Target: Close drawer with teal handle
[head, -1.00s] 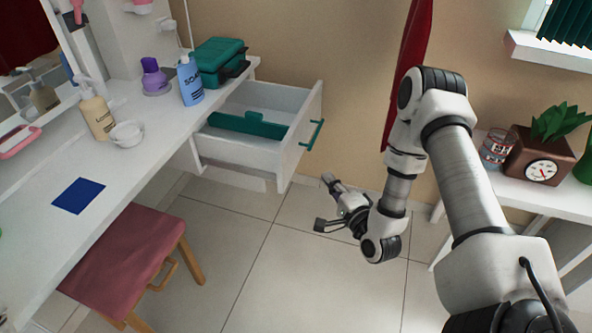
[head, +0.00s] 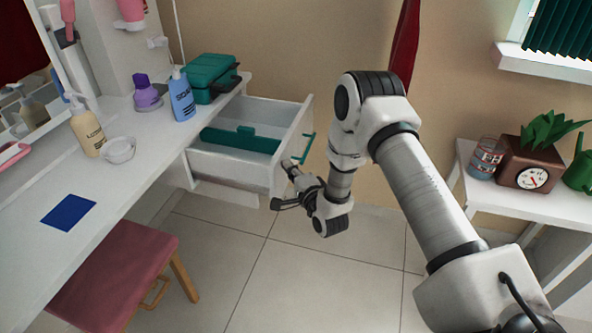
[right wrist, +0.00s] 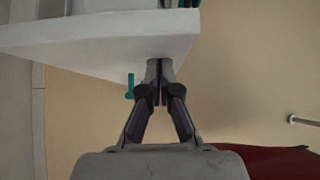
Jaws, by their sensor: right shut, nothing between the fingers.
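The white drawer (head: 228,167) is pulled out from the end of the white dressing table in the head view. Its teal handle (head: 305,148) is on the front panel, which faces right. A long teal object lies inside the drawer. My right gripper (head: 288,165) is shut and empty, close to the lower part of the front panel, below the handle. In the right wrist view, the shut fingertips (right wrist: 160,68) overlap the edge of the white drawer panel (right wrist: 100,42). I cannot tell whether they touch it. Part of the teal handle (right wrist: 129,88) shows left of the fingers. My left gripper is not in view.
The dressing table (head: 110,185) carries a lotion bottle (head: 88,130), a bowl, a soap bottle and a teal case (head: 212,78). A pink stool (head: 115,275) stands in front. A white side table with a clock (head: 530,178) stands at right. The floor between is clear.

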